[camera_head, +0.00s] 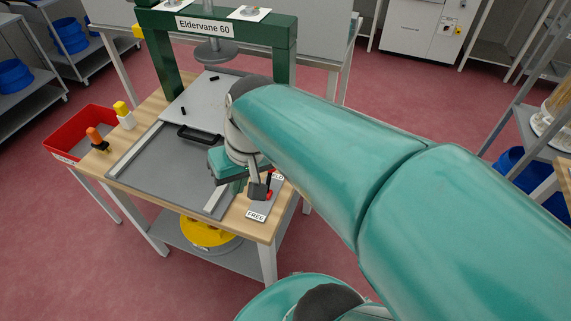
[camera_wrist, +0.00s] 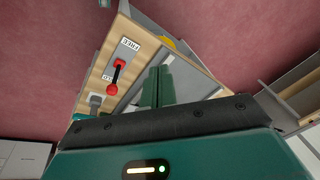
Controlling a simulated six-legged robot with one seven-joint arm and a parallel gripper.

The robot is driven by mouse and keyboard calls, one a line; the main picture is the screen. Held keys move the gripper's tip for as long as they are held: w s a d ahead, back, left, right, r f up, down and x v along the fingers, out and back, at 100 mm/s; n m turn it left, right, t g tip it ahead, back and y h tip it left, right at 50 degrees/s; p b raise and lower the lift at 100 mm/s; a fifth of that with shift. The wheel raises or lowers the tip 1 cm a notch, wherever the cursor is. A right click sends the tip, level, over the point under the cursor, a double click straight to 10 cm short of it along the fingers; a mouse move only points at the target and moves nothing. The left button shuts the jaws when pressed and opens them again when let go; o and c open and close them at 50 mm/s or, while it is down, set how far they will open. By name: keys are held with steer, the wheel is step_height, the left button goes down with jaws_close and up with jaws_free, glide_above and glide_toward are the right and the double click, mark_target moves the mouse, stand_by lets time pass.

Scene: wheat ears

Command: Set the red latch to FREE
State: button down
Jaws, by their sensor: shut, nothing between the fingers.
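The red latch (camera_wrist: 119,64) shows in the wrist view as two red ends joined by a black bar, on the wooden edge of the press table. One end lies near the FREE label (camera_wrist: 131,45); the other is beside a partly covered label ending in LD (camera_wrist: 107,77). In the head view, the latch (camera_head: 269,195) is mostly hidden by my arm, above the FREE label (camera_head: 256,215). My gripper (camera_wrist: 156,78) is shut and empty, its green fingers together, to the right of the latch and apart from it in the wrist view.
The green press frame (camera_head: 215,25) stands at the back of the table. An orange-topped peg (camera_head: 97,138), a yellow-topped peg (camera_head: 123,115) and a red bin (camera_head: 75,128) are at left.

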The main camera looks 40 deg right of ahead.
steer(key=w+d+f+m+g+y, duration=0.2)
steer(key=w+d+f+m+y, duration=0.15)
steer(key=d+f+y, duration=0.2)
steer(key=m+t+y, duration=0.4)
glide_above(269, 177)
steer(key=s, duration=0.4)
step_height(269, 177, down, 6)
steer(key=s+d+f+m+t, duration=0.1)
steer(key=d+f+m+t, duration=0.2)
steer(key=d, duration=0.4)
steer(key=s+d+f+m+t+h, duration=0.1)
steer(key=s+d+f+m+t, duration=0.1)
steer(key=d+f+m+t, duration=0.2)
steer(key=d+f+t, duration=0.2)
steer(key=d+t, duration=0.1)
steer(key=d, duration=0.1)
steer(key=shift+s+f+t, duration=0.15)
steer(key=shift+f+t, duration=0.1)
steer(key=shift+t, duration=0.15)
steer(key=x, duration=1)
steer(key=a, duration=0.1)
steer(key=s+a+r, duration=0.1)
steer(key=a, duration=0.1)
steer(key=shift+a+r, duration=0.1)
steer(key=shift+r, duration=0.15)
steer(key=shift+s+a, duration=0.1)
